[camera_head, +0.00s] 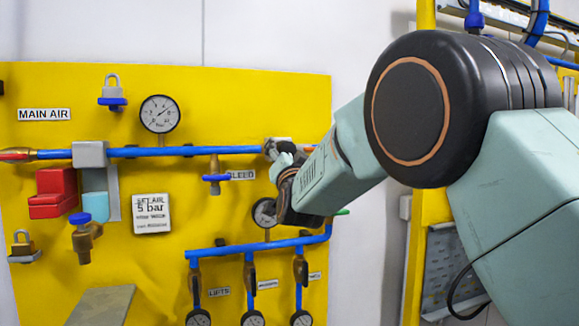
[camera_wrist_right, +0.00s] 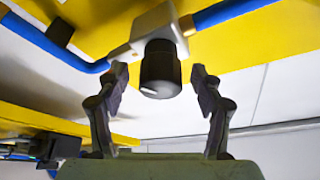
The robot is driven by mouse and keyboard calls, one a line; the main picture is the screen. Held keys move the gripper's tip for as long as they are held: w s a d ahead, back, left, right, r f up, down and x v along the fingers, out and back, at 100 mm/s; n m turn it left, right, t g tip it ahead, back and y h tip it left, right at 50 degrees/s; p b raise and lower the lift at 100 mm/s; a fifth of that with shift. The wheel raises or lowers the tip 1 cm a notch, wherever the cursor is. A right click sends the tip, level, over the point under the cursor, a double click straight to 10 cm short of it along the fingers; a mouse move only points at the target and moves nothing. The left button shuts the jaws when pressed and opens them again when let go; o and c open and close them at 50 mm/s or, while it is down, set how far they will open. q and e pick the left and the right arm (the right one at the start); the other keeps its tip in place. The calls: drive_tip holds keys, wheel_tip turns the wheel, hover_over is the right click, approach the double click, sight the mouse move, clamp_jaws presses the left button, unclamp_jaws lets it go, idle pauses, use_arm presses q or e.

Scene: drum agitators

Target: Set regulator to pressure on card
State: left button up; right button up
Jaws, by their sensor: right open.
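The white card (camera_head: 151,213) on the yellow panel reads "5 bar" under a heading that looks like "SET AIR"; its smaller lines are blurred. The regulator has a grey body (camera_wrist_right: 150,28) and a black knob (camera_wrist_right: 160,68) in the right wrist view. In the head view it is mostly hidden behind my right gripper (camera_head: 277,160). In the wrist view my right gripper (camera_wrist_right: 159,80) is open, with one finger on each side of the knob and gaps between. A gauge (camera_head: 264,212) below is partly covered by my gripper; its reading is unclear. My left gripper is out of view.
The yellow panel (camera_head: 230,100) carries blue pipes (camera_head: 190,151), a "MAIN AIR" gauge (camera_head: 159,114), a bleed valve (camera_head: 215,178), a red block (camera_head: 53,193) and padlocks (camera_head: 112,92). Several small gauges hang along the bottom. A yellow frame (camera_head: 421,250) stands at the right.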

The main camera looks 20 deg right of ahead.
drive_tip(key=v, duration=1.1)
drive_tip(key=s+d+f+n+g+y+b, duration=0.15)
drive_tip(key=s+f+g, duration=0.25)
drive_tip(key=f, duration=1)
drive_tip(key=s+f+n+g+b, duration=0.2)
drive_tip(key=s+f+n+g, duration=0.1)
drive_tip(key=f, duration=1.1)
drive_tip(key=s+d+f+n+g+y+b, duration=0.1)
drive_tip(key=s+f+n+g+b, duration=0.2)
drive_tip(key=f, duration=1)
drive_tip(key=s+f+g+y+b, duration=0.1)
drive_tip(key=s+f+g+b, duration=0.7)
drive_tip(key=s+f, duration=2.4)
drive_tip(key=s+g, duration=0.3)
drive_tip(key=s, duration=0.1)
drive_tip(key=shift+s+d+f+b, duration=0.15)
drive_tip(key=shift+d+f+b, duration=0.1)
drive_tip(key=shift+f+b, duration=0.1)
drive_tip(key=shift+n, duration=0.25)
drive_tip(key=shift+c, duration=0.3)
